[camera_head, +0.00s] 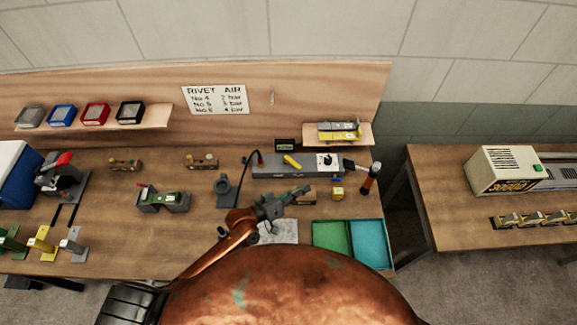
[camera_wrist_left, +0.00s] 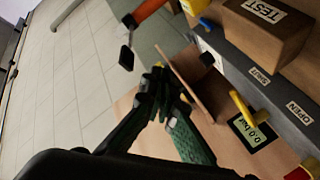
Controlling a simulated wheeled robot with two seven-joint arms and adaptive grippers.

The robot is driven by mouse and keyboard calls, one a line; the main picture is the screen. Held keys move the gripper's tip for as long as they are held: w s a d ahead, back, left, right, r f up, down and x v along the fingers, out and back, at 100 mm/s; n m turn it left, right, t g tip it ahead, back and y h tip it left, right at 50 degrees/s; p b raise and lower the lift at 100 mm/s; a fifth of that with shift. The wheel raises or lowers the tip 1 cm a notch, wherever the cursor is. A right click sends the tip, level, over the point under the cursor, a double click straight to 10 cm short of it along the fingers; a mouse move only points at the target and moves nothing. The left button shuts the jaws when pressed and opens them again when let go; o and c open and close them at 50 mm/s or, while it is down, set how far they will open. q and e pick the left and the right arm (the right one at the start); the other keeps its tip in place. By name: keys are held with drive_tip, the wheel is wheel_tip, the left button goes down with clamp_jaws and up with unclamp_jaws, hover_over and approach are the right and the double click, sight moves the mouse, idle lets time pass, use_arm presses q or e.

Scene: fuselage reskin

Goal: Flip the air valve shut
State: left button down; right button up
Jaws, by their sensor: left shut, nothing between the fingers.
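The air valve's yellow lever (camera_head: 292,161) sits on top of a long grey unit (camera_head: 265,170) at the back of the bench. In the left wrist view the lever (camera_wrist_left: 243,107) lies near the SHUT label (camera_wrist_left: 260,77), with the OPEN label (camera_wrist_left: 300,113) farther along the same face. A small display (camera_wrist_left: 250,130) beside it reads 0.0 bar. My left gripper (camera_head: 303,190) is in front of the grey unit, apart from the lever. Its dark green fingers (camera_wrist_left: 165,78) are closed and empty. My right gripper is not in view.
Green (camera_head: 331,237) and teal (camera_head: 370,243) trays lie at the front right. A brown TEST block (camera_wrist_left: 265,20) shows in the wrist view. A shelf (camera_head: 361,139) with yellow and grey pieces is behind.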

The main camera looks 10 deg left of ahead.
use_arm(q)
drive_tip(key=w+a+m+g+y+p, duration=0.2)
drive_tip(key=a+m+y, duration=0.3)
drive_tip(key=a, duration=0.9)
drive_tip(key=shift+w+f+g+y, duration=0.2)
drive_tip(key=shift+w+g+y, duration=0.25)
drive_tip(key=shift+y, duration=0.35)
drive_tip(key=p, duration=0.3)
approach(292, 164)
drive_tip(key=x, duration=0.4)
drive_tip(key=s+x, duration=0.1)
drive_tip(key=x, duration=0.2)
drive_tip(key=shift+s+d+f, duration=0.1)
drive_tip(key=shift+d+f, duration=0.1)
drive_tip(key=shift+f, duration=0.15)
drive_tip(key=shift+d, duration=0.1)
